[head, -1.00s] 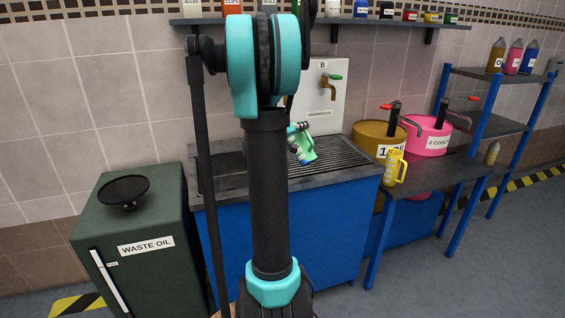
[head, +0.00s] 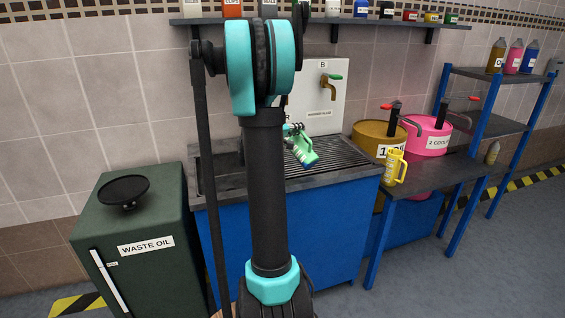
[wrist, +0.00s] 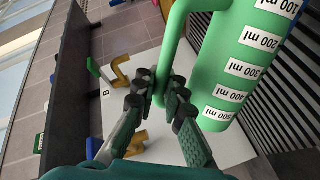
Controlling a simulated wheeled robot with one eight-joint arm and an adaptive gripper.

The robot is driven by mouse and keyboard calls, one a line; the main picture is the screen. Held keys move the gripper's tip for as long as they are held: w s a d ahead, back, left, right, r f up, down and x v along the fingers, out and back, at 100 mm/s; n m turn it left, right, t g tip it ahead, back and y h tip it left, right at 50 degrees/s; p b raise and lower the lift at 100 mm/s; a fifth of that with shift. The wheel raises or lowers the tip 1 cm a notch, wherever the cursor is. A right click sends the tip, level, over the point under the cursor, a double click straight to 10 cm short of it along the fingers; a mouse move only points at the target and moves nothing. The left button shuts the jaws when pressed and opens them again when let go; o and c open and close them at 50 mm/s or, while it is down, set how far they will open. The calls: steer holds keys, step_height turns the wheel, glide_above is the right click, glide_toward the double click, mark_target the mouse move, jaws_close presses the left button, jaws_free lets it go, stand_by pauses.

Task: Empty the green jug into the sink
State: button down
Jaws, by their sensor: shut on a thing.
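The green jug (head: 305,153) is held in the air over the ribbed drainer side of the sink (head: 338,158), clearly tilted. In the wrist view the jug (wrist: 240,70) shows its measuring labels and its handle. My gripper (head: 290,130) is partly hidden behind my arm. In the wrist view my gripper (wrist: 165,100) has its fingers closed at the jug's handle. The sink's basin is largely hidden by my arm. I cannot see the jug's contents or any stream from it.
A brass tap (head: 328,88) is on the white panel behind the sink. A yellow jug (head: 396,167) stands on the bench at right, by the brown drum (head: 375,136) and pink drum (head: 425,138). The green waste oil cabinet (head: 135,235) with a black funnel stands at left.

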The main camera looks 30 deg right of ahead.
steer(key=shift+s+a, duration=0.1)
steer(key=shift+a, duration=0.55)
steer(key=shift+w+a+f+n, duration=0.1)
steer(key=shift+w+f+n, duration=0.45)
steer(key=shift+n, duration=0.05)
stand_by(0.4)
steer(key=shift+w+n+g, duration=0.3)
steer(key=shift+w+n, duration=0.1)
steer(key=shift+w, duration=0.05)
steer(key=shift+a, duration=0.1)
stand_by(0.8)
